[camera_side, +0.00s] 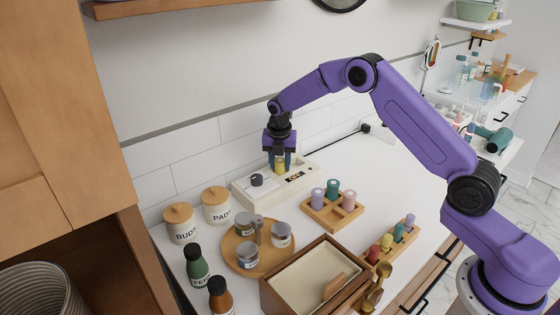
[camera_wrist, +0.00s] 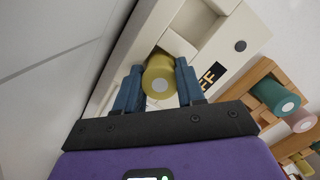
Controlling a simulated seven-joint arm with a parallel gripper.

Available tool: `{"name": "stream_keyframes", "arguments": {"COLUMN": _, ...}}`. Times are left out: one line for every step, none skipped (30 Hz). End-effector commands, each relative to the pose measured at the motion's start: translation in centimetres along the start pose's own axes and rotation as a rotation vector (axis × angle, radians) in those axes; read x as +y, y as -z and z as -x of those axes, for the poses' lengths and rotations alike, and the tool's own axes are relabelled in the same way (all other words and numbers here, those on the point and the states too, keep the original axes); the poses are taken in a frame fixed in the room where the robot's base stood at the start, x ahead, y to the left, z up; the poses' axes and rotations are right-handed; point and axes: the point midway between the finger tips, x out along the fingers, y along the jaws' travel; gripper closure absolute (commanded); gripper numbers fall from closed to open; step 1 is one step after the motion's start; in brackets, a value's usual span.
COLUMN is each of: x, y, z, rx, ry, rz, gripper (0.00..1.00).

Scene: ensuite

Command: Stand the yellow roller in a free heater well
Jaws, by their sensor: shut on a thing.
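My gripper (camera_side: 280,165) has blue fingers and is shut on the yellow roller (camera_side: 280,164), over the back part of the cream heater (camera_side: 240,196). In the wrist view the yellow roller (camera_wrist: 160,78) sits between the two fingers (camera_wrist: 158,88), its round end with a pale centre facing the camera. Its far end is at the heater's top (camera_wrist: 205,40), near an opening beside a pale raised block. I cannot tell whether it is inside a well or just above it. The heater has a black knob and a display reading OFF.
A wooden rack (camera_side: 318,217) with lavender, teal and pink rollers stands right of the heater. Nearby are a smaller rack of coloured pieces (camera_side: 372,257), an open wooden box (camera_side: 281,290), a round tray of jars (camera_side: 234,263), canisters and bottles. The wall is close behind the heater.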

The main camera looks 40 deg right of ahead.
Motion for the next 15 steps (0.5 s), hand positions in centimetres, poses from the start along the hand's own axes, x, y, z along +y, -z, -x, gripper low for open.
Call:
{"name": "stream_keyframes", "arguments": {"x": -0.01, "y": 0.02, "z": -0.11, "rx": 0.000, "ry": 0.000, "rz": 0.000, "gripper": 0.58}}
{"name": "stream_keyframes", "arguments": {"x": 0.00, "y": 0.01, "z": -0.08, "rx": 0.000, "ry": 0.000, "rz": 0.000, "gripper": 0.49}}
{"name": "stream_keyframes", "arguments": {"x": -0.01, "y": 0.01, "z": -0.07, "rx": 0.000, "ry": 0.000, "rz": 0.000, "gripper": 0.36}}
{"name": "stream_keyframes", "arguments": {"x": -0.01, "y": 0.02, "z": -0.07, "rx": 0.000, "ry": 0.000, "rz": 0.000, "gripper": 0.36}}
{"name": "stream_keyframes", "arguments": {"x": -0.01, "y": 0.02, "z": -0.07, "rx": 0.000, "ry": 0.000, "rz": 0.000, "gripper": 0.36}}
{"name": "stream_keyframes", "arguments": {"x": -0.01, "y": 0.02, "z": -0.07, "rx": 0.000, "ry": 0.000, "rz": 0.000, "gripper": 0.36}}
{"name": "stream_keyframes", "arguments": {"x": -0.01, "y": 0.02, "z": -0.07, "rx": 0.000, "ry": 0.001, "rz": 0.000, "gripper": 0.36}}
{"name": "stream_keyframes", "arguments": {"x": -0.01, "y": 0.02, "z": -0.07, "rx": 0.000, "ry": 0.000, "rz": 0.000, "gripper": 0.36}}
{"name": "stream_keyframes", "arguments": {"x": -0.01, "y": 0.02, "z": -0.06, "rx": 0.000, "ry": 0.000, "rz": 0.000, "gripper": 0.36}}
{"name": "stream_keyframes", "arguments": {"x": -0.01, "y": 0.02, "z": -0.06, "rx": 0.000, "ry": 0.001, "rz": 0.000, "gripper": 0.36}}
{"name": "stream_keyframes", "arguments": {"x": -0.01, "y": 0.02, "z": -0.05, "rx": 0.000, "ry": 0.000, "rz": 0.000, "gripper": 0.36}}
{"name": "stream_keyframes", "arguments": {"x": -0.01, "y": 0.01, "z": 0.00, "rx": 0.000, "ry": 0.000, "rz": 0.000, "gripper": 0.36}}
{"name": "stream_keyframes", "arguments": {"x": -0.01, "y": -0.01, "z": 0.09, "rx": 0.000, "ry": 0.000, "rz": 0.000, "gripper": 0.36}}
{"name": "stream_keyframes", "arguments": {"x": 0.00, "y": -0.04, "z": 0.23, "rx": 0.000, "ry": 0.000, "rz": 0.000, "gripper": 0.36}}
{"name": "stream_keyframes", "arguments": {"x": 0.01, "y": -0.05, "z": 0.50, "rx": 0.000, "ry": 0.000, "rz": 0.000, "gripper": 0.36}}
